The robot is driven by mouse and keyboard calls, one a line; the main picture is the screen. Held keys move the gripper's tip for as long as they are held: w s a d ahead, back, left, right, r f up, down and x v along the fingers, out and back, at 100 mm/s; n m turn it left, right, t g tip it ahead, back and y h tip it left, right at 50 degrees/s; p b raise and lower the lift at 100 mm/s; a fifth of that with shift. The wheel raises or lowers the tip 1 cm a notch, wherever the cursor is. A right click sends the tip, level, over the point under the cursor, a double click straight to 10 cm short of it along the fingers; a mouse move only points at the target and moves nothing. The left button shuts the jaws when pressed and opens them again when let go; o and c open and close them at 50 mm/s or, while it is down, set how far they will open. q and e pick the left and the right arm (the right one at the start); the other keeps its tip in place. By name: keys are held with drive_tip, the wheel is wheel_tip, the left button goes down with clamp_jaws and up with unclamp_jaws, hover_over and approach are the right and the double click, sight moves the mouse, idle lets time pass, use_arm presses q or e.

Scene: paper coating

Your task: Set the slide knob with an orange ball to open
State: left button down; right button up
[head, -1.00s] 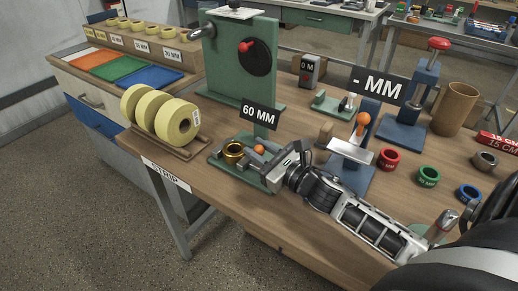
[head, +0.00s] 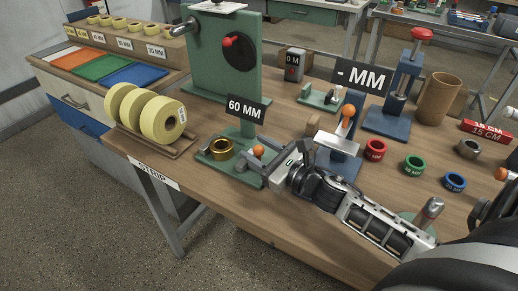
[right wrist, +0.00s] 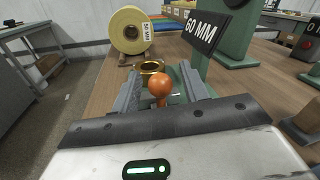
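The slide knob's orange ball (head: 258,151) stands on a short stem on the green base (head: 238,171) of the 60 MM stand. It also shows in the right wrist view (right wrist: 160,84). A brass ring (head: 221,149) sits on the base to its left, with a gap between. My right gripper (head: 264,163) is low at the base, with one finger on each side of the knob. In the right wrist view the fingers stand apart, with gaps beside the ball; contact with the stem is hidden. My left gripper is out of view.
The green upright panel (head: 228,65) and 60 MM sign (head: 246,108) rise behind the knob. Yellow tape rolls (head: 148,112) stand to the left. A blue stand with another orange ball (head: 348,110) and coloured rings (head: 376,149) are to the right.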

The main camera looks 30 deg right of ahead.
drive_tip(key=b+v, duration=0.3)
drive_tip(key=v, duration=1.2)
drive_tip(key=shift+s, duration=0.15)
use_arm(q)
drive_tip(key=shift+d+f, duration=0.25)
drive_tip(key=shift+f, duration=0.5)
use_arm(e)
drive_tip(key=shift+s+d, duration=0.1)
drive_tip(key=shift+s, duration=0.25)
